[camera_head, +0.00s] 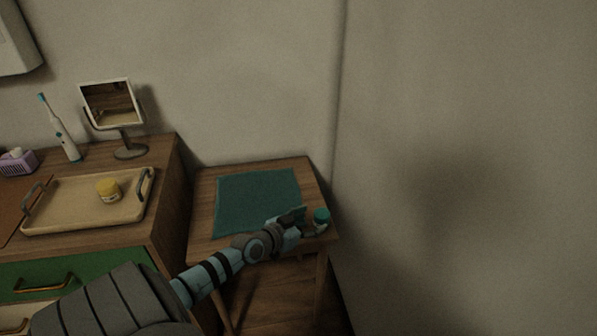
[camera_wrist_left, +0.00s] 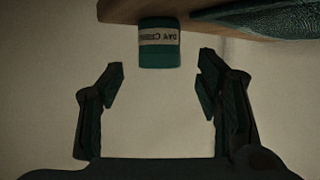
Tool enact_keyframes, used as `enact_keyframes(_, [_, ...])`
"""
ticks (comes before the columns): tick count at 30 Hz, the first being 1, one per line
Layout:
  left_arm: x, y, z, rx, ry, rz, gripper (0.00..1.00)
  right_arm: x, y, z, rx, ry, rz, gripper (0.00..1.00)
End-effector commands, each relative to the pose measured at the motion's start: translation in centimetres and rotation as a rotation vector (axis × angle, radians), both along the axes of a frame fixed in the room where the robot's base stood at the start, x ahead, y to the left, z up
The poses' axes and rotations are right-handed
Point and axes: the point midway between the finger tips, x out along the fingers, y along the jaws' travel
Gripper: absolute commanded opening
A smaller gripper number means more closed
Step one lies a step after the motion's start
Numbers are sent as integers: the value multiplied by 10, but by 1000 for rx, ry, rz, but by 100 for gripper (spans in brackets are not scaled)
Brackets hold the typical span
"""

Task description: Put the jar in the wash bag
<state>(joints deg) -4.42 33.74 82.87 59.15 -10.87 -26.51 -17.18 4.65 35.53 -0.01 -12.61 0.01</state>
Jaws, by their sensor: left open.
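A small jar (camera_head: 321,215) with a teal lid stands at the front right edge of the small side table. In the left wrist view, the jar (camera_wrist_left: 159,45) shows upside down, with a pale lettered label between teal bands. My left gripper (camera_head: 303,217) is beside the jar, on its left in the head view. In the wrist view my left gripper (camera_wrist_left: 162,72) is open and empty, with the jar just beyond and between its fingertips. A second jar (camera_head: 108,190), with a yellow lid, stands on the tray. I cannot make out a wash bag for certain. My right gripper is out of view.
A flat teal cloth (camera_head: 257,200) covers much of the side table (camera_head: 207,228). To the left, a dresser (camera_head: 168,166) holds a pale handled tray (camera_head: 72,213), a mirror (camera_head: 111,103), an electric toothbrush (camera_head: 63,137) and a purple basket (camera_head: 18,162). A wall stands close behind and right.

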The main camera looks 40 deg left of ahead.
Motion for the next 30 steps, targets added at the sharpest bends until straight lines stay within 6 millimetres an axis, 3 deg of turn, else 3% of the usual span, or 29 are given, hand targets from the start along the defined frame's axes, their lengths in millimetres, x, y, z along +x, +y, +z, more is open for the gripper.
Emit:
enact_keyframes(1, [-14, 0, 12, 3, 4, -2, 59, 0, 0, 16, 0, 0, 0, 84])
enact_keyframes(7, [-52, 1, 23, 0, 2, -1, 59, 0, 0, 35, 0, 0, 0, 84])
enact_keyframes(17, [-57, -5, 23, -3, -8, -8, 59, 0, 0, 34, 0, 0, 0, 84])
enact_keyframes(20, [-53, -36, 33, -10, -44, -44, 59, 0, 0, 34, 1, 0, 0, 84])
enact_keyframes(24, [-48, -105, 57, -9, -129, -93, 59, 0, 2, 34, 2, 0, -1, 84])
enact_keyframes(25, [-51, -115, 49, -2, -116, -83, 59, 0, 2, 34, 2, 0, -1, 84])
enact_keyframes(30, [-94, -99, -71, 42, 159, 0, 59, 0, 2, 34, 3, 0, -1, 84])
